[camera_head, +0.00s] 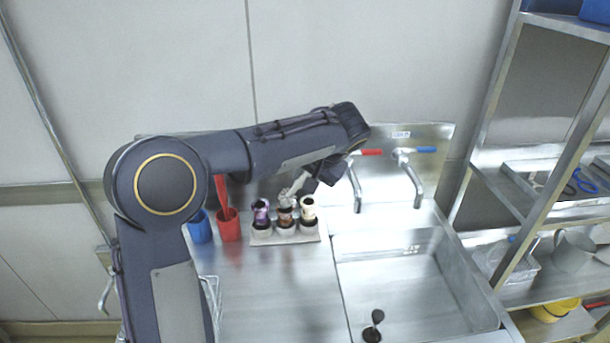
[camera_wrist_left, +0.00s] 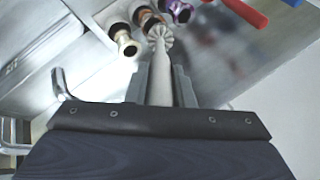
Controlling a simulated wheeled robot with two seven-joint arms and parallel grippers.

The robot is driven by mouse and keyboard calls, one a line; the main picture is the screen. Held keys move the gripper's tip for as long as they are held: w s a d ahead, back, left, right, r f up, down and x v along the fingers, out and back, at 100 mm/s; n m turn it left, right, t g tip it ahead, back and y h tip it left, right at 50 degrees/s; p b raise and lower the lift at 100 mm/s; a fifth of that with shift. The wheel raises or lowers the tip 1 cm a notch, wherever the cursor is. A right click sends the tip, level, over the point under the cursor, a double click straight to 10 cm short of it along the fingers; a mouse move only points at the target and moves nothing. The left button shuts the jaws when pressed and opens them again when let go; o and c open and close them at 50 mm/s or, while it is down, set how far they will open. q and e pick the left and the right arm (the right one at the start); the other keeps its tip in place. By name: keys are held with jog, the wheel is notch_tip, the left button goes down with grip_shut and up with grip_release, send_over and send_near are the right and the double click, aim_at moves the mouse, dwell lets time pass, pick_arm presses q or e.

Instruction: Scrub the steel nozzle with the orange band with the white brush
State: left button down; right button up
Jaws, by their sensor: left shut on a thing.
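The steel nozzle with the orange band (camera_head: 285,216) stands in the middle of a row of three in a white holder (camera_head: 262,240). In the wrist view its dark orange top (camera_wrist_left: 146,17) shows just beyond the brush head. My left gripper (camera_wrist_left: 160,88) is shut on the white brush (camera_wrist_left: 158,66), holding its pale handle between the fingers. In the head view the brush (camera_head: 289,190) reaches down-left from the gripper (camera_head: 305,180) to the top of the middle nozzle. I cannot tell whether the bristles touch it. My right gripper is not in view.
A purple-banded nozzle (camera_head: 261,212) and a brass-toned nozzle (camera_head: 308,211) flank it. A red cup (camera_head: 229,227) with a red handle and a blue cup (camera_head: 200,230) stand left. Taps (camera_head: 412,178) and a sink (camera_head: 415,285) lie right; the front counter is clear.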

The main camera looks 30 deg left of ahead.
pick_arm(q)
jog(key=shift+w+a+f, duration=0.1)
jog(key=w+a+p, duration=0.1)
jog(key=w+p, duration=0.1)
jog(key=shift+w+a, duration=0.35)
jog(key=shift+w, duration=0.05)
jog(key=shift+s+d+f, duration=0.1)
dwell(0.4)
jog(key=shift+s+d+b, duration=0.4)
jog(key=shift+s+b, duration=0.3)
jog(key=shift+b, duration=0.05)
jog(key=shift+s+d+b, duration=0.4)
jog(key=shift+s+d, duration=0.1)
jog(key=shift+s, duration=0.25)
jog(key=shift+a, duration=0.1)
